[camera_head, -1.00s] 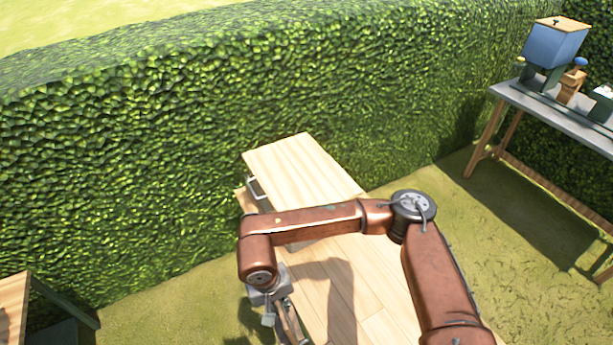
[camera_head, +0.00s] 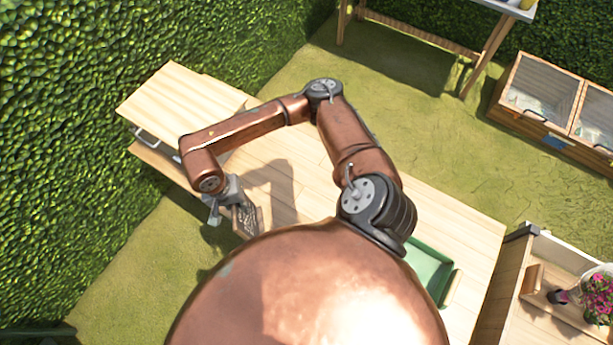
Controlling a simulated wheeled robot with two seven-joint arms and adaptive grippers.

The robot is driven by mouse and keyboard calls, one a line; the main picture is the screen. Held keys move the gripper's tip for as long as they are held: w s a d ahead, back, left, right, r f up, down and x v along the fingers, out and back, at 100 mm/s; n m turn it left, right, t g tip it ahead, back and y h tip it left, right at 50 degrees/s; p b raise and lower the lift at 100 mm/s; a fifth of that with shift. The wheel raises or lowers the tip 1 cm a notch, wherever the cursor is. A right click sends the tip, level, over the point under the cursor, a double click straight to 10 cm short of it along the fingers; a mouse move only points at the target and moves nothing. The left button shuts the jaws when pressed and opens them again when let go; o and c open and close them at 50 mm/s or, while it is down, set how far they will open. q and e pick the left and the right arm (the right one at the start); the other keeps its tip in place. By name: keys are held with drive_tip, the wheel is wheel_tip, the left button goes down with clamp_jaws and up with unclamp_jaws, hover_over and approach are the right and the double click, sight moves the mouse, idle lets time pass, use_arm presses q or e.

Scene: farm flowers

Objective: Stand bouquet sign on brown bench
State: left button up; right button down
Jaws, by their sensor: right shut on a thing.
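My right arm reaches over a light-brown wooden bench (camera_head: 410,205) in the middle of the head view. My right gripper (camera_head: 238,208) points down at the bench's left edge, partly hidden by its own wrist. It is shut on a small dark board with pale marks (camera_head: 250,219), which looks like the bouquet sign. The board is tilted and its lower end is hidden behind my copper-coloured body. I cannot tell whether it touches the bench. My left gripper is out of view.
A raised wooden shelf (camera_head: 180,100) stands at the bench's far end. A green tray (camera_head: 430,268) lies on its near part, partly hidden. A wooden crate with pink flowers (camera_head: 598,290) is at the lower right. Glass-lidded boxes (camera_head: 540,95) stand on the grass beyond.

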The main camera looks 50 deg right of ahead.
drive_tip(key=s+d+r+m+y+p, duration=0.1)
drive_tip(key=s+d+r+m+p, duration=0.2)
drive_tip(key=s+d+m+p, duration=0.5)
drive_tip(key=s+d, duration=0.2)
drive_tip(key=d, duration=0.4)
drive_tip(key=shift+r+m+p, duration=0.2)
drive_tip(key=shift+m+p, duration=0.1)
drive_tip(key=shift+p, duration=0.05)
